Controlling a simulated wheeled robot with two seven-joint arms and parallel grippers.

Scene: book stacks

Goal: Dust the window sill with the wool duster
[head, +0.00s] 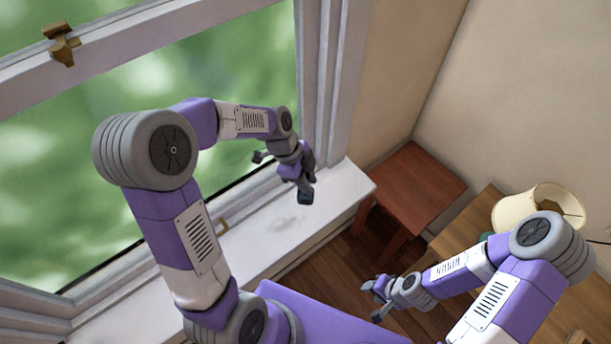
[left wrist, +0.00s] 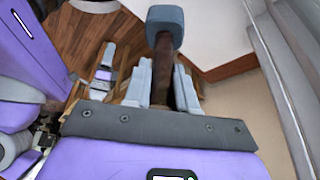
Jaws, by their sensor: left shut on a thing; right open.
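The wool duster (left wrist: 165,62) has a brown handle and a blue-grey block-shaped head, seen in the left wrist view. My left gripper (left wrist: 162,90) is shut on its handle, with the head sticking out beyond the fingers. In the head view my left gripper (head: 297,172) is over the right part of the white window sill (head: 262,250), and the duster's dark head (head: 305,195) points down toward the sill. I cannot tell whether the head touches it. A faint grey patch (head: 288,222) lies on the sill just below the duster. My right gripper (head: 376,297) is open and empty, above the floor.
The window pane (head: 60,180) and its frame rise behind the sill. A reddish-brown table (head: 412,185) stands right of the sill's end. A lamp (head: 525,205) stands on a wooden desk further right.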

